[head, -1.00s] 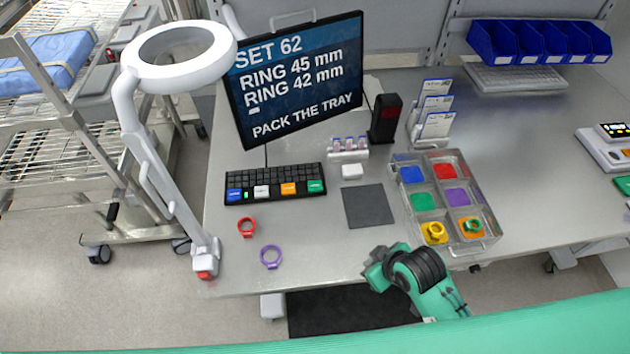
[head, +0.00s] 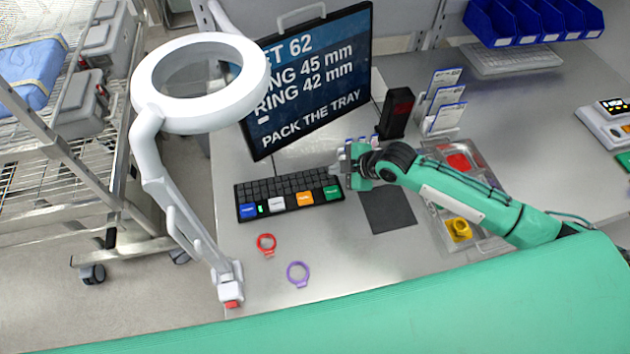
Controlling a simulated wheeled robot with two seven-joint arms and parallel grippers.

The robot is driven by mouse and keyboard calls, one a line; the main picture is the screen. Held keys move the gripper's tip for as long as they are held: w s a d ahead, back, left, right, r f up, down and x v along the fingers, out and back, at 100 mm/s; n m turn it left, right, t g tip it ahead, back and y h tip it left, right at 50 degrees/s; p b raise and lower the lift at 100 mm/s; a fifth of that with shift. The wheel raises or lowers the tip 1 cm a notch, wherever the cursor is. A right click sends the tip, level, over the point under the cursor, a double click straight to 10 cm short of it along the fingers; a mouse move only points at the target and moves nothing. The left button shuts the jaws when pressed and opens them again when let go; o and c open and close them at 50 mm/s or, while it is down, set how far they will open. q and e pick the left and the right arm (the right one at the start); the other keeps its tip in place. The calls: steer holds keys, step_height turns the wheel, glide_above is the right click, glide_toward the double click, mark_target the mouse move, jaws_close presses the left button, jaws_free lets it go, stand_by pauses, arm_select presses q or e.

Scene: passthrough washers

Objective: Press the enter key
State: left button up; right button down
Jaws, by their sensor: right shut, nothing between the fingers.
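The black keyboard (head: 290,187) lies on the grey table below the monitor. Its front row has large blue, white, orange and green keys; the green key (head: 332,192) is at the right end. The key labels are too small to read surely. My right gripper (head: 341,170) is shut and empty, with its fingertips by the keyboard's right end, close to the green key. I cannot tell whether it touches the keyboard. My left gripper is not in view.
The monitor (head: 310,85) stands behind the keyboard. The magnifier lamp (head: 160,150) rises at the left. A red ring (head: 266,244) and a purple ring (head: 298,273) lie in front. A dark mat (head: 390,212) and the compartment tray (head: 447,235) are partly under my right arm.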

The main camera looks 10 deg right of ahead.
steer(key=b, duration=0.7)
glide_toward(326, 188)
steer(key=x, duration=0.4)
steer(key=shift+w+a+r, duration=0.25)
steer(key=shift+w+r, duration=0.05)
steer(key=shift+f, duration=0.35)
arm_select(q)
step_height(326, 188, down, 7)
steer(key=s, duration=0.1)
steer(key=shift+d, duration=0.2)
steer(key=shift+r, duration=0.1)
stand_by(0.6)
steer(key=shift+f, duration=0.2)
arm_select(e)
steer(key=shift+f, duration=0.4)
